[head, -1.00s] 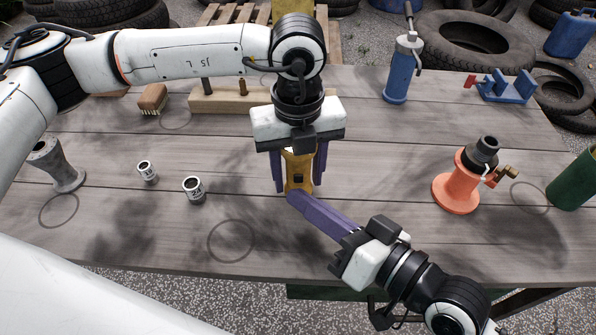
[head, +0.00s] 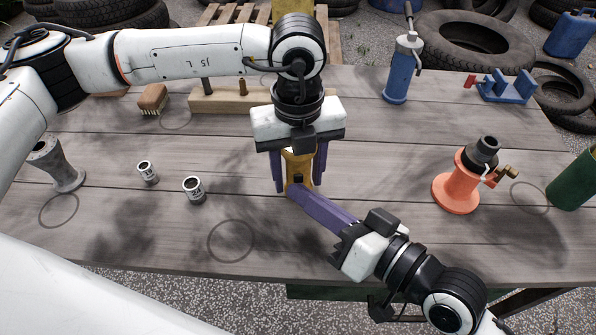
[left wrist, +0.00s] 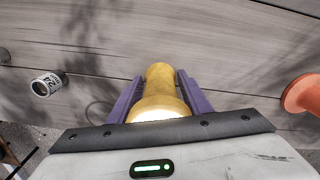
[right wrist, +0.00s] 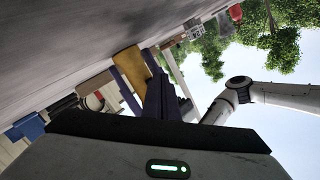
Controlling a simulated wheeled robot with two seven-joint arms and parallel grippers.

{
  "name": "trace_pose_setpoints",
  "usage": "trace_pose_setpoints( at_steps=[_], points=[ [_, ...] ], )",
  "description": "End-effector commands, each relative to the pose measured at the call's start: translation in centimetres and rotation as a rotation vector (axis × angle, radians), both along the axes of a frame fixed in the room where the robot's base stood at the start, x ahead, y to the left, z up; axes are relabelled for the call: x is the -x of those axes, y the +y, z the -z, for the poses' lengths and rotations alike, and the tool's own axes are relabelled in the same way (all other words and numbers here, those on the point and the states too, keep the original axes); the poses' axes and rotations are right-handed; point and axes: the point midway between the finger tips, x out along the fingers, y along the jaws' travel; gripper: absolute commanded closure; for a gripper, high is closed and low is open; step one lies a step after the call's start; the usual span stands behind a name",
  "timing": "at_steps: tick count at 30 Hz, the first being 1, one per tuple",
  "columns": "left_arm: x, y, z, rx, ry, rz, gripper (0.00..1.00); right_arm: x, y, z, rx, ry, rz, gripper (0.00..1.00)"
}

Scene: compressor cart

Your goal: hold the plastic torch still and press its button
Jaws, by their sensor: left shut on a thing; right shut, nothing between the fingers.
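The yellow plastic torch (head: 299,165) stands over the table, between the purple fingers of my left gripper (head: 299,182), which is shut on it. In the left wrist view the torch (left wrist: 160,88) lies between both fingers, and its wide near end looks bright. I cannot tell if it is lit. A small dark spot, probably the button, shows on the torch's near side in the head view. My right gripper (head: 295,193) is shut and empty, its fingertips at the torch's lower near side, just below that spot. In the right wrist view the torch (right wrist: 131,63) is by the fingertips; contact is unclear.
Two small labelled cans (head: 194,189) and a grey flared part (head: 58,166) stand left. An orange-based part (head: 457,189) and a green cylinder (head: 574,183) stand right. A blue pump-like tool (head: 402,72), a wooden block (head: 228,100) and a brush (head: 153,98) are farther back.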

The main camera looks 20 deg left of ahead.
Motion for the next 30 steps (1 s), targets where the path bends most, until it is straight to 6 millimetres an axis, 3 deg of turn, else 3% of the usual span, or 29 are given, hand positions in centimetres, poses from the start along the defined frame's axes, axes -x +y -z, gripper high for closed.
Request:
trace_pose_setpoints(
  at_steps=[17, 30],
  points=[
    [0.0, 0.0, 0.0, 0.001, -0.001, 0.000, 0.84, -0.5, 0.2, 0.0, -0.001, 0.000, 0.001, 1.00],
    [0.0, 0.0, 0.0, 0.001, -0.001, 0.000, 0.84, 1.0, -0.4, 0.0, 0.000, 0.001, 0.000, 1.00]
  ],
)
